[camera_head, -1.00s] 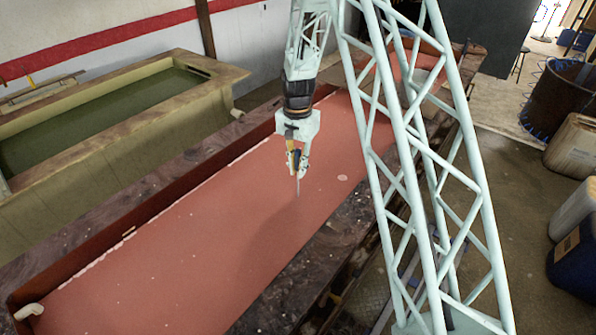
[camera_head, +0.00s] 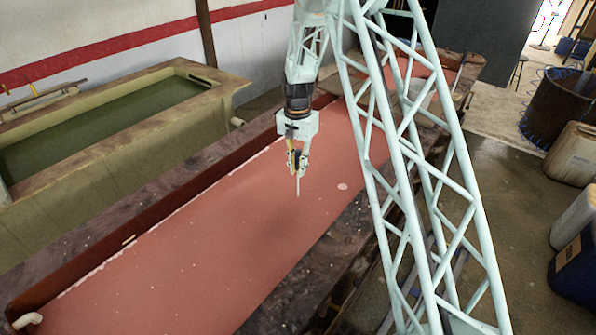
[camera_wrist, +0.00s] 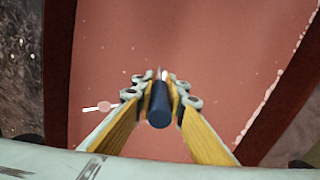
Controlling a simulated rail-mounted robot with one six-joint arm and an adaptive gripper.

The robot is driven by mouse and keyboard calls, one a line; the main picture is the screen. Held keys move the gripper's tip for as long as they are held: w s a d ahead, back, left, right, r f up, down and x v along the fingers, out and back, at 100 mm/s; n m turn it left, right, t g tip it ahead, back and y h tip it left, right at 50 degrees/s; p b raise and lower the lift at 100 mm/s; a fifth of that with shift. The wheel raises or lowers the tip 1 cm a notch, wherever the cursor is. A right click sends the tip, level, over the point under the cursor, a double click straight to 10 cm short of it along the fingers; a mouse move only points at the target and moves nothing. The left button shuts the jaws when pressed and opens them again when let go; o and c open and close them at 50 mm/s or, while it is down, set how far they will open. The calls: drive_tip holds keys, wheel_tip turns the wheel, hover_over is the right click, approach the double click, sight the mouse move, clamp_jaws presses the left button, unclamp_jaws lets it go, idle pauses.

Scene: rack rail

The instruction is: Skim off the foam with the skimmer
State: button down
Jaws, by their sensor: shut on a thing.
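My gripper (camera_head: 297,160) is shut on the dark blue handle of the skimmer (camera_wrist: 159,105), and it hangs over the long tank of reddish liquid (camera_head: 190,250). The skimmer's thin shaft (camera_head: 298,186) points down to the liquid; its lower end is hard to make out, so I cannot tell how deep it reaches. Pale foam (camera_head: 95,272) lies in a broken line along the tank's far left wall, which shows at the right of the wrist view (camera_wrist: 262,97). A round pale patch (camera_head: 342,187) floats right of the shaft. Small white specks dot the surface.
A second tank of green liquid (camera_head: 105,125) stands at the left. A white pipe elbow (camera_head: 28,320) sits at the red tank's near left corner. Containers (camera_head: 577,262) and a dark drum (camera_head: 560,100) stand on the floor at the right.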

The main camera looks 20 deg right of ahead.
drive_tip(key=shift+w+d, duration=0.1)
drive_tip(key=shift+w, duration=0.35)
drive_tip(key=shift+d, duration=0.1)
drive_tip(key=d+b, duration=0.1)
drive_tip(key=d, duration=1.6)
drive_tip(key=shift+s, duration=0.25)
idle(1.5)
drive_tip(key=shift+r, duration=0.15)
wheel_tip(320, 180, up, 14)
drive_tip(key=p, duration=0.5)
idle(1.7)
idle(1.0)
